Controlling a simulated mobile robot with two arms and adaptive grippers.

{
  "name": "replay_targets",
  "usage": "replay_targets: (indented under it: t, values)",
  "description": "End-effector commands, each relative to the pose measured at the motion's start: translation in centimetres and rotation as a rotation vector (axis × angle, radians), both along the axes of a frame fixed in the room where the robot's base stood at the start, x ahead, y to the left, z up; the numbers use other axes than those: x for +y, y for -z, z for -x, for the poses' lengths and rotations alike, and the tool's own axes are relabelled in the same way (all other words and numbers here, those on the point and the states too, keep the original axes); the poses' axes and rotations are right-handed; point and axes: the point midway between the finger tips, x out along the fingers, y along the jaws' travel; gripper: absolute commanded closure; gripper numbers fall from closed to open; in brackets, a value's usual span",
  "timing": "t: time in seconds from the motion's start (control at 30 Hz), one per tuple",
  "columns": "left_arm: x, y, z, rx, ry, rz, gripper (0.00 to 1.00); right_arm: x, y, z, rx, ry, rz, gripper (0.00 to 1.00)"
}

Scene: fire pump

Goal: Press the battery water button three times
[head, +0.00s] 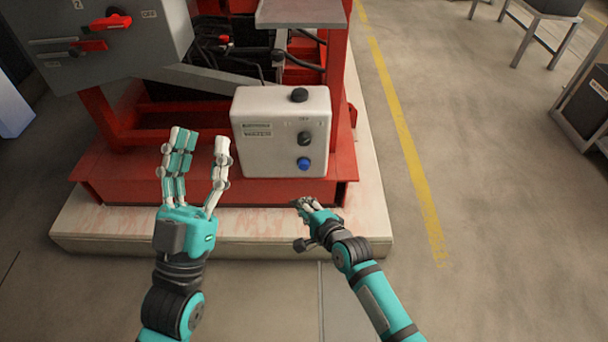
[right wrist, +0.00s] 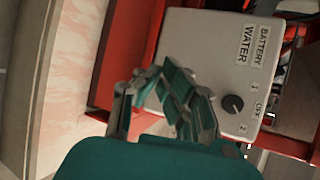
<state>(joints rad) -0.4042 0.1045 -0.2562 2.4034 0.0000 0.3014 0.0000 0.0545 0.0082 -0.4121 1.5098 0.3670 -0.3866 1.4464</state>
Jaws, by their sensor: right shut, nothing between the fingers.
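A light grey control box (head: 262,110) is mounted on the front of the red frame. Its front carries a black rotary knob (head: 305,138), a blue button (head: 304,163) below it, and a small label. In the right wrist view the label (right wrist: 252,45) reads "BATTERY WATER", and the knob (right wrist: 232,104) sits between marks 1, OFF and 2. The blue button does not show there. My right gripper (head: 299,203) is shut and empty, just below the box in the head view. My left gripper (head: 197,140) is open and empty, left of the box.
A black round fitting (head: 299,95) sits on top of the box. A grey cabinet (head: 110,40) with red handles stands at the upper left. The red frame rests on a pale plinth (head: 110,235).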

Motion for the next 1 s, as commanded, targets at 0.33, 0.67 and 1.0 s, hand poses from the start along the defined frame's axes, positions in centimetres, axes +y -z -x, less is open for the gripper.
replay_targets:
  t: [0.33,0.67,1.0]
  values:
    - [0.1,-0.6,0.5,-0.019,0.001,0.006,0.60,0.2,-0.4,-0.1,-0.002,0.002,-0.018,1.00]
    - [0.3,-1.5,1.7,-0.113,0.006,0.034,0.60,0.2,-0.2,-0.8,-0.003,0.002,-0.016,1.00]
    - [1.1,-3.8,6.1,-0.386,0.021,0.119,0.60,0.2,-0.2,-2.4,-0.003,0.002,-0.016,1.00]
